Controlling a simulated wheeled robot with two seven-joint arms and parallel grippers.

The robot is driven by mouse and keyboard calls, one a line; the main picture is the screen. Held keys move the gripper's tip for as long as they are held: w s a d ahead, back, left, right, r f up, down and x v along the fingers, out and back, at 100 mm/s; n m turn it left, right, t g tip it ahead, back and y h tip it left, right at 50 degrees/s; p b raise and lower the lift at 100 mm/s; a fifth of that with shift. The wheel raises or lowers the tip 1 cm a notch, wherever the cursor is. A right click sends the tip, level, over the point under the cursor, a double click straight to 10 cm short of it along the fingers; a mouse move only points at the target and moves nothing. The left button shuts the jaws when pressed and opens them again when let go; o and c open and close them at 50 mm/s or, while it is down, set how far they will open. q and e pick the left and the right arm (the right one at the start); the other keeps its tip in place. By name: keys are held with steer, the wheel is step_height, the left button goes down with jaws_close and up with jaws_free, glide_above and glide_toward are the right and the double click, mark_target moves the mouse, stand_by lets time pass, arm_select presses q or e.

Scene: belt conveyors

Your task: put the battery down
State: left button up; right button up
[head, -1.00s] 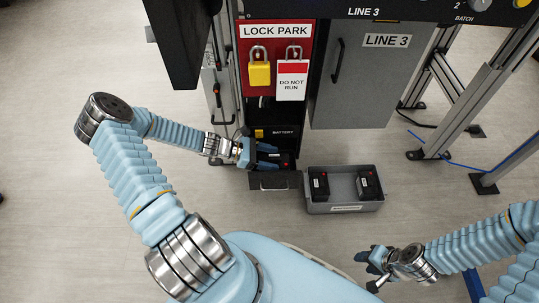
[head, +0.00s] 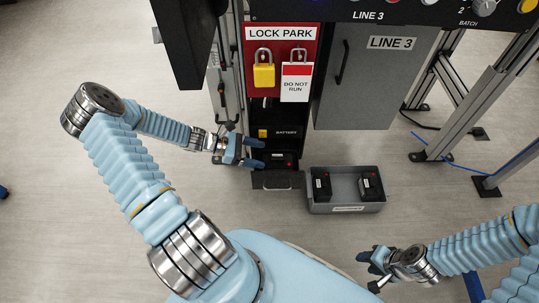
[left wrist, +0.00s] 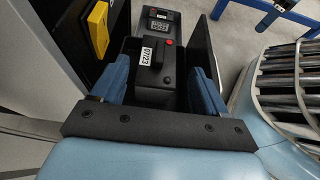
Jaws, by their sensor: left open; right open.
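A black battery (head: 285,161) with a red button sits upright in the open bay at the foot of the cabinet, below the "BATTERY" label. In the left wrist view the battery (left wrist: 155,72) shows a white "0723" tag and a top handle. My left gripper (head: 260,153) is open at the battery's left side in the head view. In the left wrist view its blue fingers stand on either side of the battery, with a gap at least at the right finger. My right gripper (head: 366,264) is open and empty at lower right, away from the battery.
A grey bin (head: 345,208) with two black batteries (head: 321,185) stands on the floor right of the bay. A dark flap (head: 275,181) lies in front of the bay. A yellow padlock (head: 264,76) and a "DO NOT RUN" tag (head: 296,84) hang above. Floor at left is clear.

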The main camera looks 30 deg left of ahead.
arm_select(q)
steer(key=v, duration=0.6)
stand_by(1.1)
